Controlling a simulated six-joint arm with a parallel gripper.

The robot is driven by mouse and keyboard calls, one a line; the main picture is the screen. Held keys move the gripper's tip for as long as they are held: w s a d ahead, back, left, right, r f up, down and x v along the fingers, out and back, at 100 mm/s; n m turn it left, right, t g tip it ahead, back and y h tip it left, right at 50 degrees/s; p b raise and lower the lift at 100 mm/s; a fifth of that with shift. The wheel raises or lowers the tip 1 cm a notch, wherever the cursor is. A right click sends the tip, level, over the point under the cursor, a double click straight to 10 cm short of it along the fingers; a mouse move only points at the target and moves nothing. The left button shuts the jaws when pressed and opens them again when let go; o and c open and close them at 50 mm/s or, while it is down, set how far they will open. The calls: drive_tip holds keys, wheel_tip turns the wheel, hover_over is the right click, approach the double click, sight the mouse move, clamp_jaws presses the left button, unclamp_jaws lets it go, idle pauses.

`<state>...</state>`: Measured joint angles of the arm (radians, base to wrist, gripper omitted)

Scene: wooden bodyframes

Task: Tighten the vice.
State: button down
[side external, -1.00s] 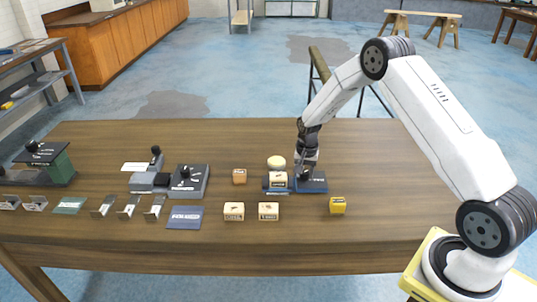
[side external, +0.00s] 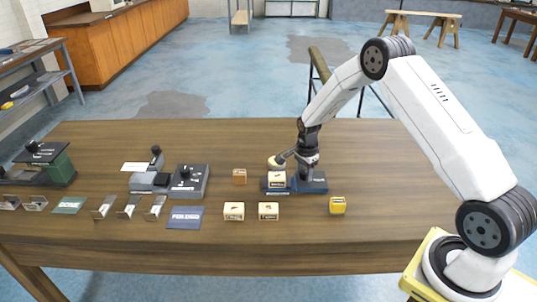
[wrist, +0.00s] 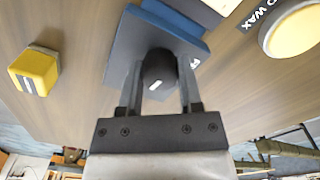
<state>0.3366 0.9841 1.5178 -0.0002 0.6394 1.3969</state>
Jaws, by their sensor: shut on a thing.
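The blue vice (side external: 316,187) stands on the wooden table in the side external view, with a small light block (side external: 277,180) at its left end. Whether the jaws touch the block is not clear. My gripper (side external: 307,173) points down over the right part of the vice. In the wrist view my gripper (wrist: 158,92) is shut on the vice's black knob (wrist: 158,66), one finger on each side. The blue body of the vice (wrist: 125,48) shows beyond the knob. In the side view my gripper hides most of the knob.
A round cream-topped tin (side external: 274,163) stands just behind the block; it also shows in the wrist view (wrist: 294,30). A yellow block (side external: 337,205) lies to the front right. Labelled blocks (side external: 234,211), a grey vice (side external: 190,183) and a green vice (side external: 58,170) stand further left.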

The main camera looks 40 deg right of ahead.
sight(305, 172)
idle(0.4)
drive_tip(key=shift+c, duration=1.3)
unclamp_jaws()
drive_tip(key=shift+r, duration=3.9)
